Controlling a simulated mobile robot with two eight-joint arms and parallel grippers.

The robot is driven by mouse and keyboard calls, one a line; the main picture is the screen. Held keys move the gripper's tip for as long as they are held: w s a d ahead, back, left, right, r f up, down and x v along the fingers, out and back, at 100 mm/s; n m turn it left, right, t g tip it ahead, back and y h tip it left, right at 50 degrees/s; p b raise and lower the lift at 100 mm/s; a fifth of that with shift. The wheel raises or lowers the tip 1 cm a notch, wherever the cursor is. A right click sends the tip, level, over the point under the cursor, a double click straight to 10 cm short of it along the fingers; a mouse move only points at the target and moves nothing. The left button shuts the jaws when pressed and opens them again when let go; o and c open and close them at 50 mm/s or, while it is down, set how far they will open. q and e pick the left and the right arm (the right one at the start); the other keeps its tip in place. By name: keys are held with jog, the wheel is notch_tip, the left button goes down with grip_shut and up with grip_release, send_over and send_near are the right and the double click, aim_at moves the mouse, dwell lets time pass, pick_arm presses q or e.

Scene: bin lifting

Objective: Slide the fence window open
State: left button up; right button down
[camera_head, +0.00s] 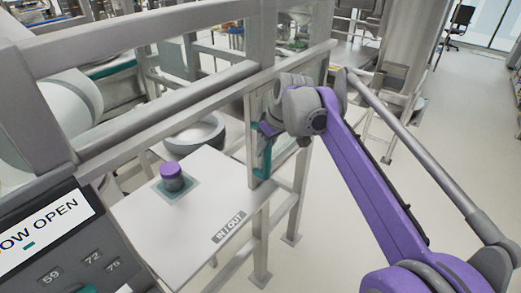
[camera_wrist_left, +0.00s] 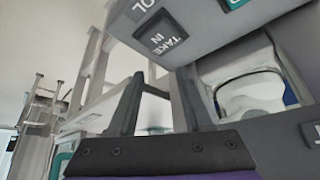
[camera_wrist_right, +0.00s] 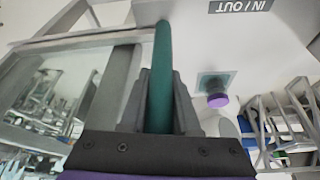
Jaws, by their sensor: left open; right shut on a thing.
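The fence window shows nearly edge-on in the head view, as a grey-framed panel (camera_head: 257,118) at the right end of the fence rails. Its teal handle (camera_head: 264,160) stands upright along the frame. My right gripper (camera_head: 268,128) is at the handle, its fingers partly hidden by the wrist. In the right wrist view the two fingers are shut around the teal handle (camera_wrist_right: 161,65), with the window's grey frame (camera_wrist_right: 122,85) to the left. My left gripper (camera_wrist_left: 155,98) is open and empty below a grey control panel; it is out of the head view.
A white shelf (camera_head: 140,225) marked IN / OUT bears a purple-capped container (camera_head: 172,176) on a teal-edged square. A control panel (camera_head: 60,270) with a lit screen and buttons fills the lower left. Grey fence rails (camera_head: 150,115) cross the view. The floor at right is mostly clear.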

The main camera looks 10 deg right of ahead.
pick_arm(q)
jog(key=shift+w+r, duration=0.1)
jog(key=shift+r, duration=0.1)
pick_arm(e)
jog(key=shift+w+d, duration=0.5)
jog(key=shift+d, duration=0.15)
jog(key=c, duration=0.7)
grip_release()
jog(key=shift+o, duration=0.2)
jog(key=shift+r, duration=0.1)
pick_arm(q)
jog(key=shift+w+r+p, duration=0.4)
jog(key=shift+r+p, duration=0.05)
jog(key=shift+r, duration=0.1)
pick_arm(e)
jog(key=v, duration=1)
jog(key=shift+s+r, duration=0.2)
jog(key=shift+r, duration=0.1)
